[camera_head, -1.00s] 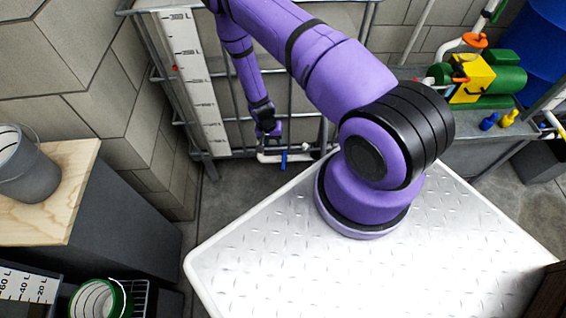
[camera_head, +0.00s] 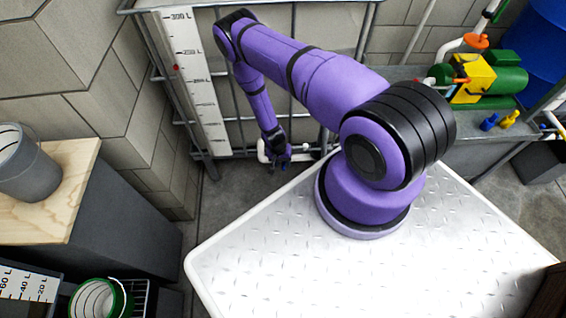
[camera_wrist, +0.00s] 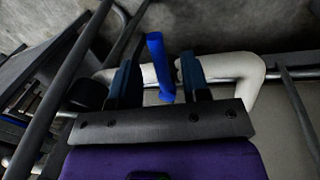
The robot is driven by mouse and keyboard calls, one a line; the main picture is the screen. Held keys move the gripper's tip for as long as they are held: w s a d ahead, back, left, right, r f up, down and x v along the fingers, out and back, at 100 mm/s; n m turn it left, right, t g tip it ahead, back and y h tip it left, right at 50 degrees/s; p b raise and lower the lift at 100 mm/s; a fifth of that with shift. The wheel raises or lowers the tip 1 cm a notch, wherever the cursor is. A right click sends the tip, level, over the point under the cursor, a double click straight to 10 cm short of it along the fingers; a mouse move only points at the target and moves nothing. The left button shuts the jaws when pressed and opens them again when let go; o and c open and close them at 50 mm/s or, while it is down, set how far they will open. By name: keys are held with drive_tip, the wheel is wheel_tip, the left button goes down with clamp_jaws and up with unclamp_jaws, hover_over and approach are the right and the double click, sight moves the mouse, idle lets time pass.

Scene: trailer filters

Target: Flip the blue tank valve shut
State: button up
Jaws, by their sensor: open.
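The blue tank valve handle (camera_wrist: 160,68) stands out from a white pipe (camera_wrist: 240,72) in the wrist view. My gripper (camera_wrist: 160,78) is open, with one finger on each side of the blue handle. The handle shows between the fingers with gaps on both sides, and I cannot tell whether either finger touches it. In the head view my gripper (camera_head: 276,162) is low at the front of the caged tank, by the white pipe (camera_head: 262,150). There it hides most of the blue handle.
The tank's grey metal cage (camera_head: 160,78) and its white level scale (camera_head: 195,85) stand behind my arm. Cage bars (camera_wrist: 62,85) also run close by my gripper in the wrist view. A wooden-topped cabinet (camera_head: 75,225) with a grey bucket (camera_head: 28,170) is at left.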

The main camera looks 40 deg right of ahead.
drive_tip(key=shift+s+d+f, duration=0.1)
drive_tip(key=shift+f, duration=0.35)
clamp_jaws()
drive_tip(key=shift+s+d+n, duration=0.2)
drive_tip(key=shift+n, duration=0.35)
drive_tip(key=shift+s+d+n, duration=0.15)
drive_tip(key=shift+n, duration=0.4)
unclamp_jaws()
drive_tip(key=shift+r, duration=0.15)
wheel_tip(320, 180, up, 10)
drive_tip(key=w+a, duration=0.1)
drive_tip(key=shift+a+r, duration=0.2)
drive_tip(key=shift+a, duration=0.2)
drive_tip(key=shift+w, duration=0.1)
